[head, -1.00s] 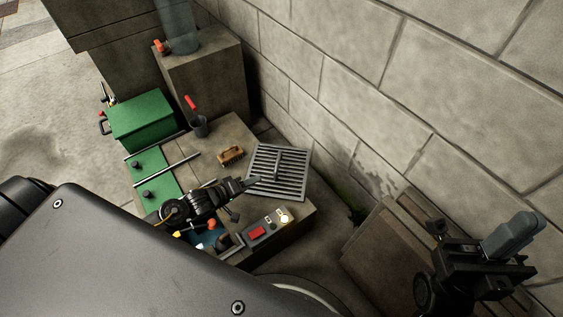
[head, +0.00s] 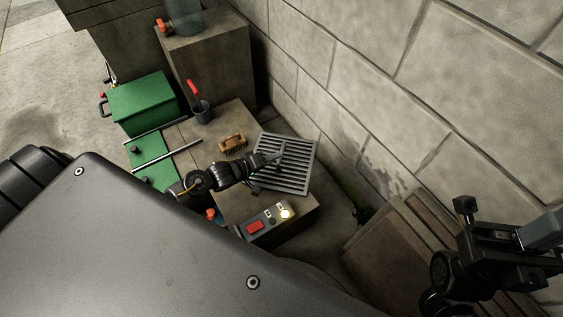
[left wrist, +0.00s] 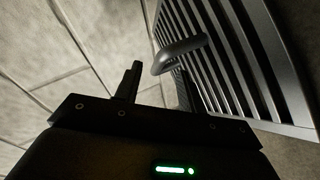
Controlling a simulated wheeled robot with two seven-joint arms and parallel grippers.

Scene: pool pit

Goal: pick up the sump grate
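The sump grate (head: 297,178) is a grey slatted square plate with a raised bar handle (left wrist: 182,54). My left gripper (head: 274,158) is over the grate's left part, close to the handle. In the left wrist view its two fingers (left wrist: 158,88) stand apart with nothing gripped between them. The handle's bent end is just beyond the fingertips, near the gap; I cannot tell if it touches them. My right gripper (head: 520,240) is at the far right, away from the grate, and its fingers are not clear.
A wooden brush (head: 232,143) and a dark cup with a red-handled tool (head: 200,108) are behind the gripper. A green box (head: 142,103) stands left. A control box with a red panel (head: 263,222) sits in front. The block wall (head: 350,80) rises close behind the grate.

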